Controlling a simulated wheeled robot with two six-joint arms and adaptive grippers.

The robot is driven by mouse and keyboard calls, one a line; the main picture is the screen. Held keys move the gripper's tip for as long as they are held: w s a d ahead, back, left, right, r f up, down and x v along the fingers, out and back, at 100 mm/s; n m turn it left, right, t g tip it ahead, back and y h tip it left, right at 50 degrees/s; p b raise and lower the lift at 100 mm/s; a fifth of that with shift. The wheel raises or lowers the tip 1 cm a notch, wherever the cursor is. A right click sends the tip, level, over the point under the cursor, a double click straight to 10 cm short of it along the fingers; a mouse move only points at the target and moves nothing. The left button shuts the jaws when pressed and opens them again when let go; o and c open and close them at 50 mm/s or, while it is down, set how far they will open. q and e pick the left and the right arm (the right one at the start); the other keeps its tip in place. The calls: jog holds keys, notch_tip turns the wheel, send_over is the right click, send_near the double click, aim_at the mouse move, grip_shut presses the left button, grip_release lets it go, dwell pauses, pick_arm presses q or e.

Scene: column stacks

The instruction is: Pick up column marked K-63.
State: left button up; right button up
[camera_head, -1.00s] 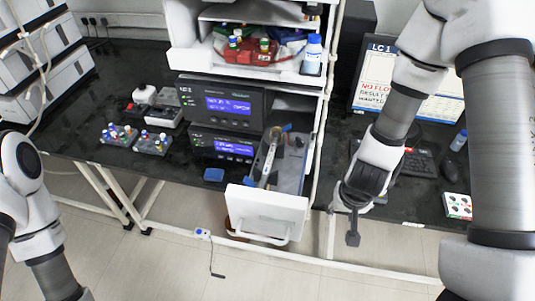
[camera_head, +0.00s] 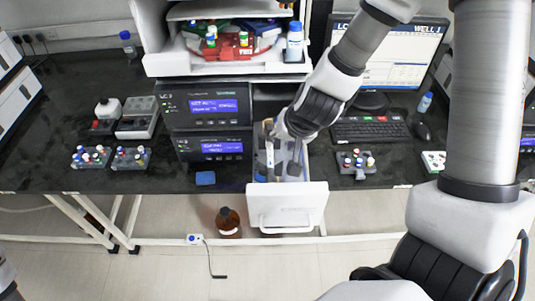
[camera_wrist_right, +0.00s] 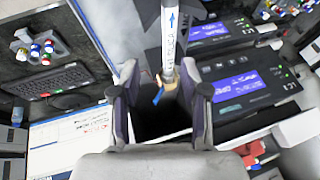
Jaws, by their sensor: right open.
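A slim column (camera_wrist_right: 169,45) with a white label and a blue arrow shows in the right wrist view, with a tan fitting and a blue tip at its lower end. Its label is too small to read for certain. In the head view the column (camera_head: 269,155) stands out of the open drawer (camera_head: 287,205), along its left side. My right gripper (camera_head: 283,150) is over the drawer. In the right wrist view its fingers (camera_wrist_right: 162,85) are apart, and the column's lower end shows between them; I cannot tell whether they touch it. My left gripper is out of view.
Stacked instruments (camera_head: 207,105) with lit screens stand left of the drawer. A shelf (camera_head: 225,63) with bottles is above. A keyboard (camera_head: 370,131) and a vial rack (camera_head: 357,165) are on the right. A brown bottle (camera_head: 228,221) stands below the bench.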

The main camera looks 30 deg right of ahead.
aim_at(271, 148)
jog(key=w+f, duration=0.1)
jog(key=f, duration=0.1)
jog(key=w+a+f+b, duration=0.1)
jog(key=w+f, duration=0.1)
jog(key=shift+w+a, duration=0.25)
jog(key=shift+s+d+r, duration=0.1)
jog(key=shift+s+d, duration=0.15)
jog(key=shift+d, duration=0.05)
jog(key=shift+c, duration=0.7)
jog(key=shift+s+d, duration=0.15)
jog(key=c, duration=0.5)
grip_shut()
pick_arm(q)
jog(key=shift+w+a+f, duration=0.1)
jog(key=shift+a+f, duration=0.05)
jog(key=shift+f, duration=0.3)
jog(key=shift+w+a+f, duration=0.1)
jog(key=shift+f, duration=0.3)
